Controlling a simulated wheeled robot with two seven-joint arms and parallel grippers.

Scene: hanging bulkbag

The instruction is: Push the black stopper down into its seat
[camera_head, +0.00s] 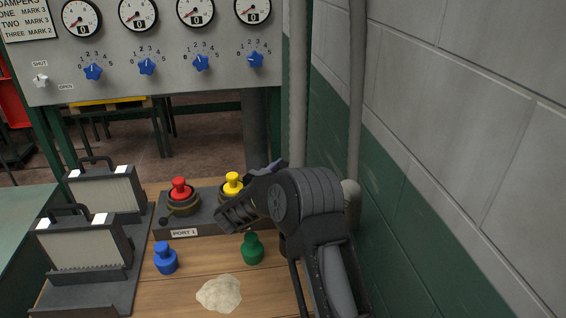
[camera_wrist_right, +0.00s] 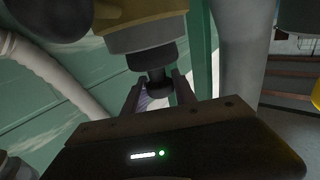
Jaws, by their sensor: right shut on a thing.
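My right gripper (camera_head: 252,198) reaches in from the right, over the right end of the port block. In the right wrist view its two fingers (camera_wrist_right: 158,90) are shut on the narrow knob of the black stopper (camera_wrist_right: 152,57). The stopper's wider black body lies against a grey collar (camera_wrist_right: 145,36) with a brass-coloured part behind it. I cannot tell how deep the stopper sits. In the head view the black stopper and its seat are hidden behind my gripper. My left gripper is not in view.
The port block (camera_head: 205,226) carries a red stopper (camera_head: 180,188) and a yellow stopper (camera_head: 232,183). Two cases (camera_head: 82,250) stand left; a wall (camera_head: 450,130) is close right.

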